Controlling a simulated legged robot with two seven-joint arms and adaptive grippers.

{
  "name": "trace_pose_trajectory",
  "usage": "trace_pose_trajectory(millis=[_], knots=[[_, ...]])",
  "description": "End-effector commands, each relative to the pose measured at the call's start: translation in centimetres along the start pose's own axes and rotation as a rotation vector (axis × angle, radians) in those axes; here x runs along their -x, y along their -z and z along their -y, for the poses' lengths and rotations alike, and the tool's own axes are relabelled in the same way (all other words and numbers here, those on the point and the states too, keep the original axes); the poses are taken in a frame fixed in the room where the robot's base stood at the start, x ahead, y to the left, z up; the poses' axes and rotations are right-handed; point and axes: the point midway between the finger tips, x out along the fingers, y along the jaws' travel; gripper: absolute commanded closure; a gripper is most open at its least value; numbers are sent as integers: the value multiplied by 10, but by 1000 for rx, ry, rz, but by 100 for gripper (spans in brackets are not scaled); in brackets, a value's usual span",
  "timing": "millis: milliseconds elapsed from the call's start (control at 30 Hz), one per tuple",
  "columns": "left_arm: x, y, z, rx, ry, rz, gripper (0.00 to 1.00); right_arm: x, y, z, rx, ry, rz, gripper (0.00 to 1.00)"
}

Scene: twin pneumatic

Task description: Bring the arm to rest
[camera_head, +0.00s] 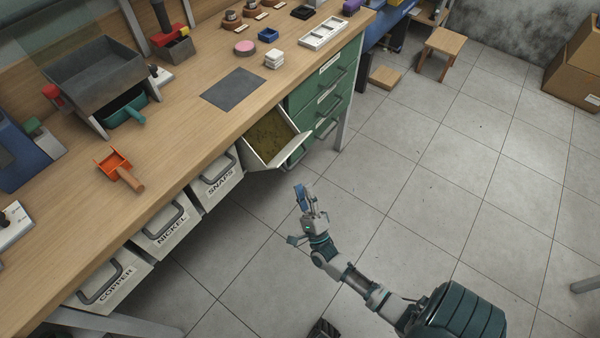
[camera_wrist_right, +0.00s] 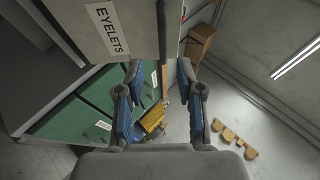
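My right arm comes in from the lower right in the head view. Its gripper (camera_head: 304,200) is in the air over the floor, just in front of a pulled-out bin (camera_head: 268,138) under the bench. In the right wrist view my right gripper (camera_wrist_right: 160,75) has its two blue-padded fingers apart. The bin's front, labelled EYELETS (camera_wrist_right: 107,28), is ahead of them, and its upright-looking handle (camera_wrist_right: 161,45) lines up with the gap. In the head view the gripper looks clear of the bin. My left gripper is not in view.
Closed bins marked SNAPS (camera_head: 217,183), NICKEL (camera_head: 168,227) and COPPER (camera_head: 105,281) hang under the wooden bench (camera_head: 190,130). Green drawers (camera_head: 325,85) stand beyond the open bin. A stool (camera_head: 443,42) and cardboard boxes (camera_head: 575,65) are farther back. The floor at right is mostly clear.

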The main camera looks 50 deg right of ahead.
Motion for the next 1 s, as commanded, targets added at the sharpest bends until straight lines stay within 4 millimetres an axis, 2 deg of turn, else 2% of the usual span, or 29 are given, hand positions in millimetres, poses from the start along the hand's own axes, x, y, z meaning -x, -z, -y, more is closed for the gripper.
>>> trace_pose_trajectory(millis=[100,200,833,933,1000], knots=[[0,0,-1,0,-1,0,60,16,0,-1,0,-2,0,63],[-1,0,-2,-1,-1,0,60,23,0,-1,0,-1,0,63],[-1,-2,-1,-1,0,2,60,24,-2,0,3,1,3,63],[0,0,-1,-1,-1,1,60,26,-17,8,53,9,34,63],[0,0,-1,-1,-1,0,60,29,-42,24,145,28,82,63]])
